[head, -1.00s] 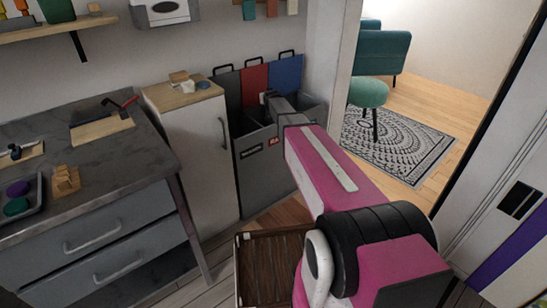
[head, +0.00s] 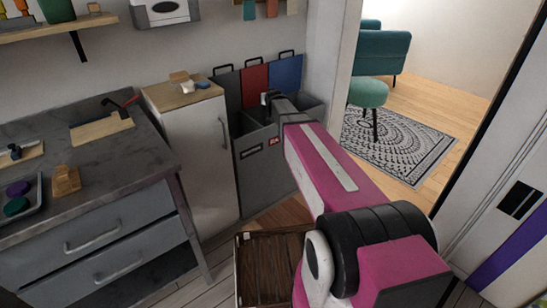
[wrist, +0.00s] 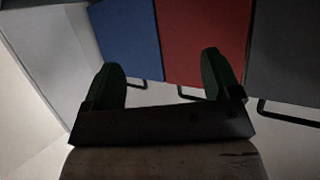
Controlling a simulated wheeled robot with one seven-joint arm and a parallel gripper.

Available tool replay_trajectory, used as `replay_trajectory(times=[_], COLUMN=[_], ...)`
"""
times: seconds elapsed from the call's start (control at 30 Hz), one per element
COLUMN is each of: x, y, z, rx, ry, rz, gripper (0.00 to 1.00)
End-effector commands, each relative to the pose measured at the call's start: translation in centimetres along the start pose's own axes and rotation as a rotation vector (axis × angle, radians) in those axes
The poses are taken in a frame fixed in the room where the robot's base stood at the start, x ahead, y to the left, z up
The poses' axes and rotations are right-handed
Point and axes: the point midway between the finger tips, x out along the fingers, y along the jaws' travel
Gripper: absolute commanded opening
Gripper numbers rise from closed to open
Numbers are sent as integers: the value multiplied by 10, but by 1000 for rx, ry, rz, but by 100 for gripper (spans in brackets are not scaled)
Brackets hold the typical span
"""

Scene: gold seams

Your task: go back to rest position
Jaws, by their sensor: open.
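My gripper shows in the wrist view (wrist: 163,80) with its two dark fingers apart and nothing between them. In the head view my pink arm reaches forward, and its far end is over the grey sorting bin (head: 262,158). The fingertips are hard to make out there. Behind the gripper in the wrist view are the bin's blue panel (wrist: 127,38), red panel (wrist: 203,40) and dark grey panel (wrist: 288,60).
A white cabinet (head: 205,150) with a wooden top stands left of the bin. A grey counter (head: 110,165) with drawers is further left. A brown slatted crate (head: 268,268) is on the floor by my arm. A doorway on the right opens onto a patterned rug (head: 395,148).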

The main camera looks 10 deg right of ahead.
Motion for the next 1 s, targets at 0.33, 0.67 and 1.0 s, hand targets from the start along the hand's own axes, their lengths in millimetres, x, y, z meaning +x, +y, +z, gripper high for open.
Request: replay_trajectory(times=[0.33,0.67,1.0], x=[-30,-34,-126], y=[0,2,28], z=[1,9,150], rx=[0,0,-2], ry=[-1,-26,-495], rz=[0,5,51], gripper=[83,83,83])
